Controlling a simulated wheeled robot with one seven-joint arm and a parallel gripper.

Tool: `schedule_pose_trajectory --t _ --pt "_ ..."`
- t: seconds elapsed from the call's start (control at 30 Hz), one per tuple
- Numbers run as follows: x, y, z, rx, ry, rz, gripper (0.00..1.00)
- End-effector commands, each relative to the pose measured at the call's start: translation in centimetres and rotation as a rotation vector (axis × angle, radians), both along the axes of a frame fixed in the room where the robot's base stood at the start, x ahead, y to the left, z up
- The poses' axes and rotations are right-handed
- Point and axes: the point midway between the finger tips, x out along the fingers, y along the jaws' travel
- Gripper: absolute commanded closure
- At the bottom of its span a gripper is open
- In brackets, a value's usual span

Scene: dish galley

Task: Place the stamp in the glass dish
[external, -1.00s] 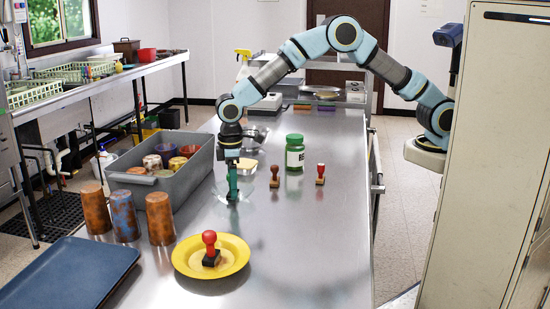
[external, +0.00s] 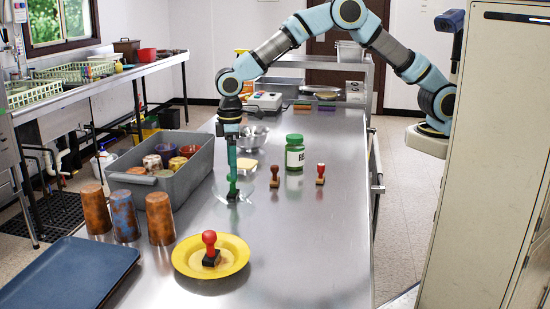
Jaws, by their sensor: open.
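A green-handled stamp (external: 233,187) with a dark base stands upright, seemingly within the clear glass dish (external: 247,194), whose faint rim shows around it on the steel counter. My gripper (external: 232,174) points straight down over this stamp. It is open, with its teal fingers at or just above the top of the handle; I cannot tell whether they still touch it. Other stamps are a red-handled one with a black base (external: 210,250) on a yellow plate (external: 240,267), a brown wooden one (external: 274,177) and a red-handled wooden one (external: 320,175).
A grey tub (external: 190,182) with several cups stands left of my gripper. Several rust-coloured and blue tumblers (external: 160,219) stand before it. A green jar (external: 294,153), a metal bowl (external: 254,137) and a yellowish block (external: 246,168) are behind. The counter's right front is clear.

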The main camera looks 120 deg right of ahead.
Motion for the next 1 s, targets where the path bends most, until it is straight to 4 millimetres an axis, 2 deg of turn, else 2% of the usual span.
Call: schedule_pose_trajectory --t 0.07,0.17,0.27,0.4,0.6,0.7,0.8,0.9,1.0 --pt "-0.4 1.2 0.7 -0.002 -0.003 0.015 0.0" --pt "-1.9 4.0 2.1 -0.012 -0.015 0.05 0.0" --pt "-4.7 8.1 3.7 -0.022 -0.032 0.099 0.0" --pt "-10.2 13.6 5.6 -0.034 -0.063 0.164 0.0" --pt "-19.5 19.7 6.4 -0.04 -0.104 0.243 0.0" --pt "-23.3 21.5 6.3 -0.039 -0.12 0.269 0.0" --pt "-25.9 22.5 6.1 -0.039 -0.129 0.286 0.0" --pt "-27.2 23.0 5.9 -0.038 -0.135 0.294 0.0" --pt "-27.5 23.1 5.9 -0.037 -0.135 0.295 0.0"
